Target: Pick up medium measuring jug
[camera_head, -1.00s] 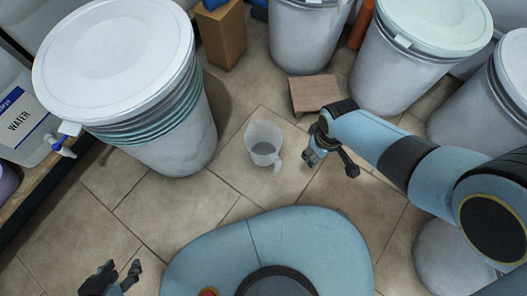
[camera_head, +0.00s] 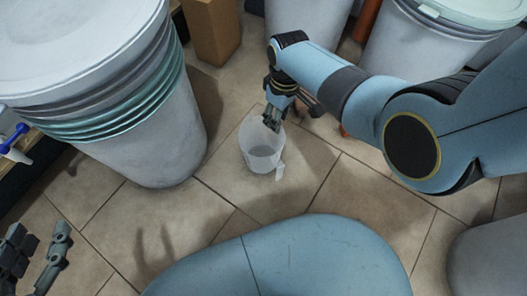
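The measuring jug (camera_head: 260,158), clear and open-topped, stands upright on the tiled floor in the middle of the head view. Its handle points to the lower right. My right gripper (camera_head: 271,117) comes in from the upper right and points down over the jug's far rim; it overlaps the rim in the picture, and I cannot tell if it touches. Its fingers are seen edge-on, so their opening is unclear. My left gripper (camera_head: 38,258) is at the lower left corner, with its two fingers apart and nothing between them, well away from the jug.
A large white drum (camera_head: 160,145) with a lid and stacked green-edged rims stands left of the jug. A cardboard box (camera_head: 211,32) is behind. More drums (camera_head: 400,45) stand at the back right. Floor before the jug is clear.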

